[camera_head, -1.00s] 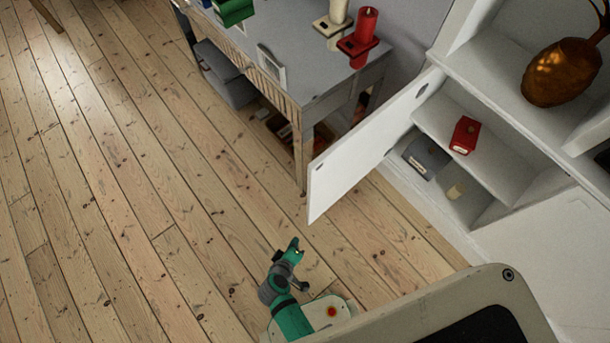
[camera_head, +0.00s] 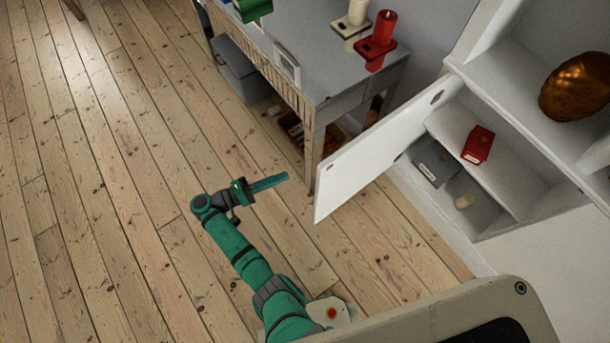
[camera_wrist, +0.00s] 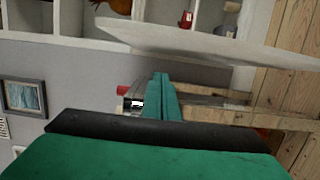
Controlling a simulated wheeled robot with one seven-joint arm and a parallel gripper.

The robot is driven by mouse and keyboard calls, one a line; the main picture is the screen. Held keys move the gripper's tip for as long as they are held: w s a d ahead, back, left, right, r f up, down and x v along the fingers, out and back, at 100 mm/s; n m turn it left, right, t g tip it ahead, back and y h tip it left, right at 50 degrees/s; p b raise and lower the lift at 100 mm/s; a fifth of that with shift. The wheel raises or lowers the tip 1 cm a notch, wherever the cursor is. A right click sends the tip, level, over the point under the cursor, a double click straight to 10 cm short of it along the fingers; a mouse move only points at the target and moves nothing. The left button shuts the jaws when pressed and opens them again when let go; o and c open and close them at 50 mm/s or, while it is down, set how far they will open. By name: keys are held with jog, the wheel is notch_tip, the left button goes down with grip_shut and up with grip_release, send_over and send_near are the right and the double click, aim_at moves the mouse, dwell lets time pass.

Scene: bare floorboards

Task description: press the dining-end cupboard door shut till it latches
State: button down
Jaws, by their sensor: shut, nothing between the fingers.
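The white cupboard door (camera_head: 375,150) stands wide open, swung out from the white cupboard (camera_head: 530,215) toward the table. Its free edge is nearest my gripper. My gripper (camera_head: 284,177) is shut and empty, to the left of that free edge, with a visible gap between them in the head view. In the wrist view the shut fingers (camera_wrist: 163,92) point toward the door (camera_wrist: 190,42), which crosses the upper part of the picture. Inside the cupboard are a red box (camera_head: 478,145), a grey box (camera_head: 436,163) and a small cream item (camera_head: 463,201). The latch is not clearly visible.
A grey table (camera_head: 325,70) stands close behind the door, with a red candle (camera_head: 382,28) in a holder and a cream candle (camera_head: 356,14). Grey storage boxes (camera_head: 238,75) sit below it. A brown vase (camera_head: 577,88) is on the upper shelf. Floorboards at left are clear.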

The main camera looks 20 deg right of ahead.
jog(key=s+d, duration=0.2)
jog(key=d, duration=0.9)
jog(key=shift+s, duration=0.2)
jog(key=shift+d, duration=0.15)
